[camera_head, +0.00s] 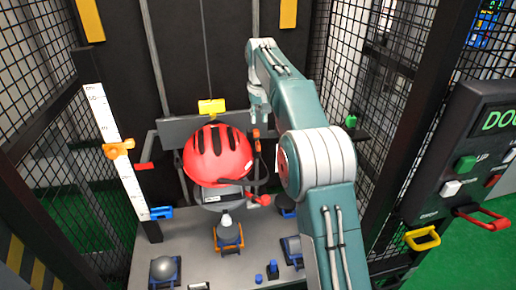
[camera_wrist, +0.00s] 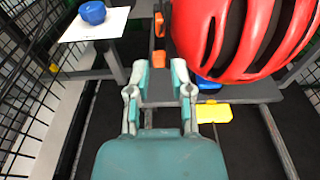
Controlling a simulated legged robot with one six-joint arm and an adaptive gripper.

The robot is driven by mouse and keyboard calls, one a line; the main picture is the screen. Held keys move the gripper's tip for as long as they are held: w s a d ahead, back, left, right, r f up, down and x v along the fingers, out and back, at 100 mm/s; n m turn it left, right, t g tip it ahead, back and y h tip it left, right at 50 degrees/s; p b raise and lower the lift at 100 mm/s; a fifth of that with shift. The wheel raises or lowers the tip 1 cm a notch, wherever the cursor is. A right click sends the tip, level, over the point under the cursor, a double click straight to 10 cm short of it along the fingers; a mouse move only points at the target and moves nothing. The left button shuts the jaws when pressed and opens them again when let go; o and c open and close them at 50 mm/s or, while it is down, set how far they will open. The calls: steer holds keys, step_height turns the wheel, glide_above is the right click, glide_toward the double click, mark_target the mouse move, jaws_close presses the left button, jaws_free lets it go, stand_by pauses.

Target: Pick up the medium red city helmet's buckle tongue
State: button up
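The red helmet (camera_head: 218,154), with dark vents, sits on a support in the middle of the drop tower. In the wrist view its red shell (camera_wrist: 225,45) fills the upper right. Dark strap-like pieces (camera_head: 256,182) show at its lower right in the head view; I cannot clearly make out a buckle tongue. My gripper (camera_wrist: 160,75) is open, with nothing between its fingers in the wrist view, left of the helmet there. In the head view my gripper (camera_head: 258,116) points down close to the helmet's upper right side. Small orange parts (camera_wrist: 159,58) show beyond the fingertips.
A yellow block (camera_head: 211,106) stands behind the helmet. Several anvils (camera_head: 228,232) stand on the grey base below. Mesh cage walls (camera_head: 395,110) flank both sides. A control panel (camera_head: 468,165) is at the right, and a white ruler with an orange marker (camera_head: 118,149) at the left.

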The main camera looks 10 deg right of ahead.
glide_above(257, 143)
steer(key=s, duration=0.1)
step_height(257, 143, down, 5)
steer(key=shift+s+f, duration=0.15)
steer(key=shift+f, duration=0.05)
steer(key=shift+w+d+f, duration=0.1)
steer(key=shift+w+f, duration=0.1)
steer(key=shift+f, duration=0.7)
steer(key=shift+w+a+f, duration=0.1)
steer(key=shift+w+f, duration=0.1)
steer(key=shift+f, duration=0.65)
steer(key=shift+w+d+f, duration=0.1)
steer(key=shift+w+f, duration=0.1)
steer(key=shift+f, duration=0.7)
jaws_close()
